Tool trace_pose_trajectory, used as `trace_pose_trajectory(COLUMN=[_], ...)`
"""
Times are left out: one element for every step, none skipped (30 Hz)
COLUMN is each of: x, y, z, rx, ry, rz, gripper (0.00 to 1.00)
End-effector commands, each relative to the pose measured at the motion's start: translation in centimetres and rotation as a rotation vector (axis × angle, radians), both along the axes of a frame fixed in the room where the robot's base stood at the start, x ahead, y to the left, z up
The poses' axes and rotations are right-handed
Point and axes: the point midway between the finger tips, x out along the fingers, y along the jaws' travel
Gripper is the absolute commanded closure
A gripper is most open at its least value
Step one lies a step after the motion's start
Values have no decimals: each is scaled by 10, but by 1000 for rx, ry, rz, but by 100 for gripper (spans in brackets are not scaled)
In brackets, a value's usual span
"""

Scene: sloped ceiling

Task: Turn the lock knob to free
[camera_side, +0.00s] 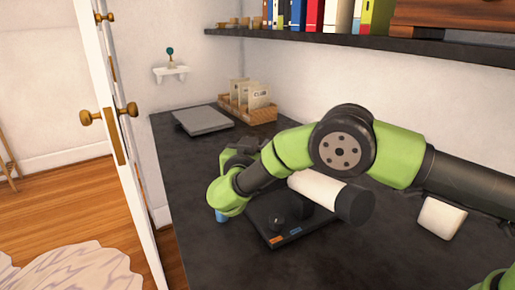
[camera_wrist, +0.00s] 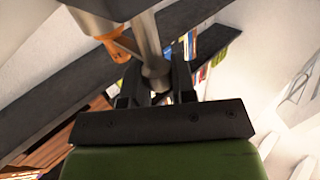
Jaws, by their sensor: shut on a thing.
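A black base plate (camera_side: 265,236) lies on the dark counter under my arm. It carries a dark round knob (camera_side: 278,223), with an orange label (camera_side: 277,240) and a blue label (camera_side: 295,231) at its front edge. In the wrist view my gripper (camera_wrist: 155,85) is shut on the end of a grey metal stem (camera_wrist: 147,35). An orange part (camera_wrist: 113,47) shows beside the stem. I cannot tell whether the stem belongs to the lock knob. In the side view my arm hides much of the work area, and the fingertips are not clear there.
A grey flat box (camera_side: 203,121) and a wooden tray of packets (camera_side: 250,112) stand at the back. A shelf with books (camera_side: 310,15) overhangs the counter. A white block (camera_side: 441,217) is at right.

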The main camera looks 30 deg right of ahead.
Motion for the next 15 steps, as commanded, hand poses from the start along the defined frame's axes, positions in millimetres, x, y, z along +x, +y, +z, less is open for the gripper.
trace_pose_trajectory(x=[0,-1,-1,-1,-1,-1,-1,-1,-1,-1,-1,-1,-1,-1,-1], y=[0,0,0,0,0,0,0,0,-1,-1,-1,-1,-1,-1,-1], z=[0,0,1,0,0,1,1,1,1,1,1,1,1,1,1], rx=[-1,-1,-1,-2,-1,-1,-2,-2,-3,-2,-2,-2,-2,-2,-2], ry=[2,2,1,2,1,3,2,2,3,2,3,3,2,3,3], rz=[5,11,22,31,43,61,77,93,119,137,159,187,207,230,258], gripper=[99,99,99,99,99,99,99,99,99,99,99,99,99,99,99])
